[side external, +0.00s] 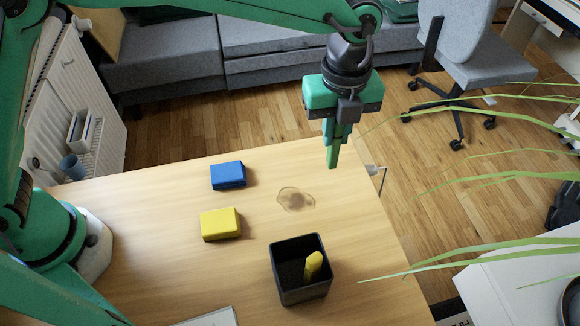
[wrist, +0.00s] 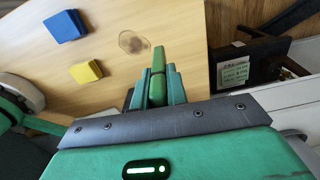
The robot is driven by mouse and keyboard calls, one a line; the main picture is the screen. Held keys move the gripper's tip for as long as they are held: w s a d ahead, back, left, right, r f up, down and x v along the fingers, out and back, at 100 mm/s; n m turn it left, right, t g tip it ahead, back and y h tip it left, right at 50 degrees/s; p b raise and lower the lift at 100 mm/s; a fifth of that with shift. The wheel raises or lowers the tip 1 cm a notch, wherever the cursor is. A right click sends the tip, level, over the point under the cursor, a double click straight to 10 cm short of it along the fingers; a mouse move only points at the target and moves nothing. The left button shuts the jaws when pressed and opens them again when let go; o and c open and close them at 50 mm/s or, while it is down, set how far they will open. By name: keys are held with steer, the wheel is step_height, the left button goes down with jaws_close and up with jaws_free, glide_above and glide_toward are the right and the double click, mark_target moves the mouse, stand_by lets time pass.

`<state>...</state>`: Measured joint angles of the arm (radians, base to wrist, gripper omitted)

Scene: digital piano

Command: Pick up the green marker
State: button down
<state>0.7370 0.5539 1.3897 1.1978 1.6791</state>
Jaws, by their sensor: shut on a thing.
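The green marker (side external: 332,156) hangs upright below my gripper (side external: 337,130), above the far right part of the wooden table. My gripper is shut on it, and its lower end shows below the fingers, apart from the table. In the wrist view the green marker (wrist: 158,62) sticks out between the fingers of my gripper (wrist: 158,88). The upper part of the marker is hidden by the fingers.
A black square cup (side external: 301,290) with a yellow marker (side external: 313,264) in it stands near the table's front right. A blue block (side external: 228,175) and a yellow block (side external: 220,224) lie to the left. A brown stain (side external: 296,200) marks the table (side external: 160,230). Plant leaves (side external: 500,155) reach in from the right.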

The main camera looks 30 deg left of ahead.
steer(key=shift+s+d+r, duration=0.25)
steer(key=shift+s+r, duration=0.1)
steer(key=shift+s, duration=0.15)
stand_by(0.4)
